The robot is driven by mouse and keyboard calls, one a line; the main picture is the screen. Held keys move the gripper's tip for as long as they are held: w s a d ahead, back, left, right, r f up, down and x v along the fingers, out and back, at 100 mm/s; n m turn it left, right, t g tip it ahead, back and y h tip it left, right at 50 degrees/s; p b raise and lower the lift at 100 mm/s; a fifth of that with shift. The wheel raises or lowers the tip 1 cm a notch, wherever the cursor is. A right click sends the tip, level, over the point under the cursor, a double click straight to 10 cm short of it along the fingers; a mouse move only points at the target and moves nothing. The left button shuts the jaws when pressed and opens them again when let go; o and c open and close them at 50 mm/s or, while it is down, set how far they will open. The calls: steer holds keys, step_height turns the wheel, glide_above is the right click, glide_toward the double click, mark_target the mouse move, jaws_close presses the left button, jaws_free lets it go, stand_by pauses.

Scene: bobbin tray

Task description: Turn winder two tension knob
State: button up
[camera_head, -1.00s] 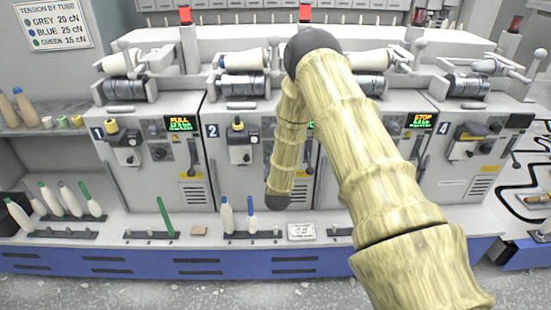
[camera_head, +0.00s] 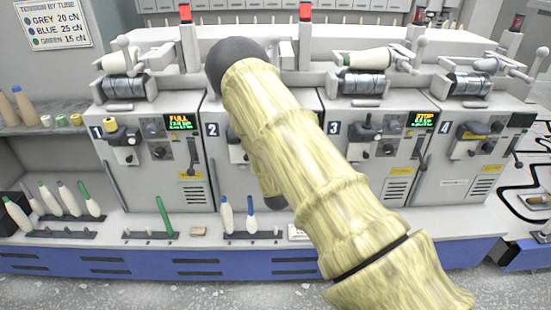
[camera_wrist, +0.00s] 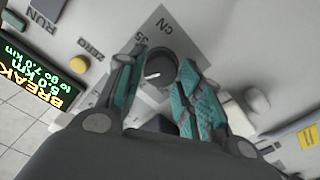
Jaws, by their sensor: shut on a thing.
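Winder two (camera_head: 216,175) stands second from the left in the head view, and my arm hides most of its front. In the wrist view a round dark grey knob (camera_wrist: 158,68) with a short white mark sits on a grey dial plate marked "cN" and "35". My gripper (camera_wrist: 157,62) has its teal-padded fingers on either side of this knob and is shut on it. The display (camera_wrist: 38,70) beside it reads BREAK, 5.0 km, to go 7.0 km. My gripper is hidden behind the arm in the head view.
Winder one (camera_head: 150,180) and winder three (camera_head: 375,180) stand on either side. Bobbins with blue tips (camera_head: 251,217) stand on the ledge below.

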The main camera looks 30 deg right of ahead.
steer(key=n+b, duration=0.1)
steer(key=n, duration=0.4)
steer(key=shift+a+f, duration=0.1)
stand_by(0.4)
steer(key=o, duration=1)
steer(key=v, duration=1.2)
